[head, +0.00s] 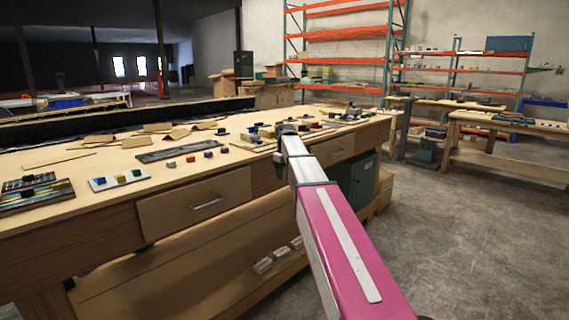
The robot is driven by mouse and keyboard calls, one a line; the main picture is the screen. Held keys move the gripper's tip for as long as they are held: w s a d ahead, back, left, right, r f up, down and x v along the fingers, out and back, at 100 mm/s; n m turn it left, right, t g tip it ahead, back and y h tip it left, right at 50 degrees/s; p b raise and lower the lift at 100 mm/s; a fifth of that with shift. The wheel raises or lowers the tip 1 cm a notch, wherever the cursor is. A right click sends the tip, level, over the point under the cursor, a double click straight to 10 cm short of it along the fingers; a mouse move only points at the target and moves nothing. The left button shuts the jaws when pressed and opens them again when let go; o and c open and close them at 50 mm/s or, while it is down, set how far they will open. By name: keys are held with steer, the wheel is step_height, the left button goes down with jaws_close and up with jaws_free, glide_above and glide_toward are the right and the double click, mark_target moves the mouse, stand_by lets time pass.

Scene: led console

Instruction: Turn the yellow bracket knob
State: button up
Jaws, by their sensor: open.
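A small white board (120,181) lies near the front left of the long workbench and carries a blue, a yellow and a green piece. Its yellow piece (121,178) is in the middle. My gripper (279,170) hangs small and dark at the end of my arm, by the bench's front edge. It is open and well to the right of the white board. Its fingertips are hard to make out.
The wooden workbench (75,215) has a drawer handle (206,203) on its front. A dark panel (180,150) and small coloured blocks lie on top. A dark board with switches (35,192) is at the far left. Open floor (470,225) lies right.

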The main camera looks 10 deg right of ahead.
steer(key=s+f+m, duration=0.1)
steer(key=s+f, duration=0.4)
steer(key=f, duration=0.3)
steer(key=shift+f, duration=0.3)
